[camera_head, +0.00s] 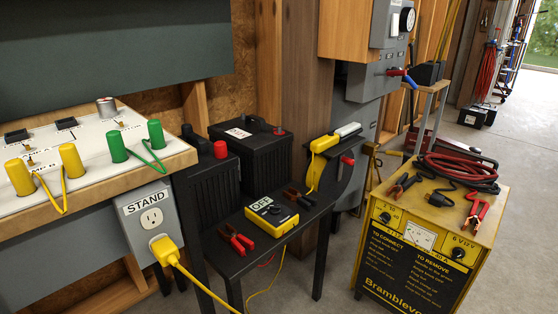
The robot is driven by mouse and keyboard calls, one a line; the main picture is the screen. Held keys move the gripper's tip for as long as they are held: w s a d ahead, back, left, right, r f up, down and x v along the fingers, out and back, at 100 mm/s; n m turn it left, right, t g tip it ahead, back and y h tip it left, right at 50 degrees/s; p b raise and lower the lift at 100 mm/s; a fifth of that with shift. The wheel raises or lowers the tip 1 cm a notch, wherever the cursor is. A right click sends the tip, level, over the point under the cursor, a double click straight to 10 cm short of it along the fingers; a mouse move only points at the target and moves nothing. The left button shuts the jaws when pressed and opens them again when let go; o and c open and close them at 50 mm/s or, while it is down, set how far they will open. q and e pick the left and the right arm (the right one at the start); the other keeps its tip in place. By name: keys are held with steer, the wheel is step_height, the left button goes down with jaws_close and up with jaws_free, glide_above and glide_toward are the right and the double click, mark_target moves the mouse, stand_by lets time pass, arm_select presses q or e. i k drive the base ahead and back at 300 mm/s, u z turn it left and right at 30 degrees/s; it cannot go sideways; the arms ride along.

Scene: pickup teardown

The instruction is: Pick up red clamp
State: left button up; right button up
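A red clamp (236,239) lies on the black table, near its front left edge, beside the yellow box marked OFF (271,215). Another clamp with red handles (477,211) lies on top of the yellow charger (425,222), at its right side. A black clamp (299,200) lies on the black table behind the yellow box. A second black clamp (403,186) lies on the charger's top at the left. Neither of my grippers shows in the head view.
The black table (255,254) also bears two dark batteries at its back left. A white bench (60,140) with green and yellow plugs stands left. Red cable (458,168) is coiled on the charger. A yellow cord hangs from the STAND outlet (150,219). Floor (325,262) is clear between table and charger.

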mark_target(473, 219)
steer(key=z, duration=1.25)
